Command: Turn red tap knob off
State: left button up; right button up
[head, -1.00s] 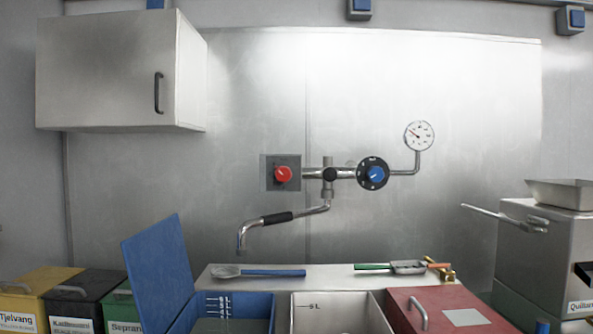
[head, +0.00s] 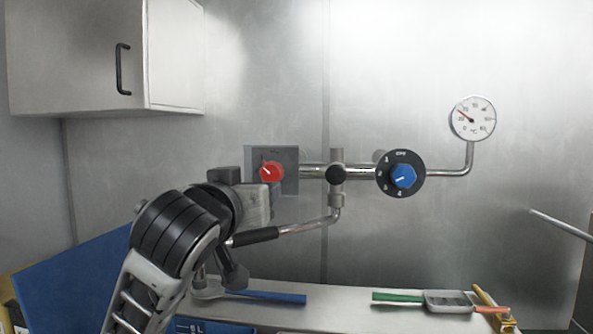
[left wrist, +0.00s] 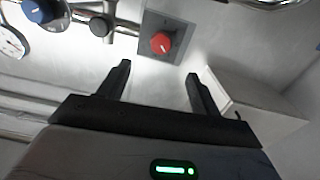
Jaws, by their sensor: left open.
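The red tap knob (head: 271,171) sits on a grey square plate (head: 289,158) on the metal wall, left of the tap pipe. Its white pointer line slants toward the upper left in the head view. My left gripper (head: 262,186) is raised just left of and slightly below the knob, in front of the wall. In the left wrist view, the left gripper (left wrist: 158,82) has its two fingers spread and empty. The red knob (left wrist: 161,43) shows there beyond the fingertips, roughly centred between them, with a visible space between. My right gripper is not in view.
A blue knob (head: 402,176) on a black dial and a round gauge (head: 472,118) are to the right. The spout with a black sleeve (head: 256,236) runs below the red knob, partly behind my arm. A wall cabinet (head: 105,55) hangs upper left. Utensils (head: 425,300) lie below.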

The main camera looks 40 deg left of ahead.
aim_at(270, 174)
pick_arm(q)
jog(key=p+x, duration=0.3)
jog(key=x, duration=1.2)
jog(key=shift+w+a+r, duration=0.15)
jog(key=shift+w+a, duration=0.1)
jog(key=shift+w, duration=0.05)
jog(key=c, duration=1)
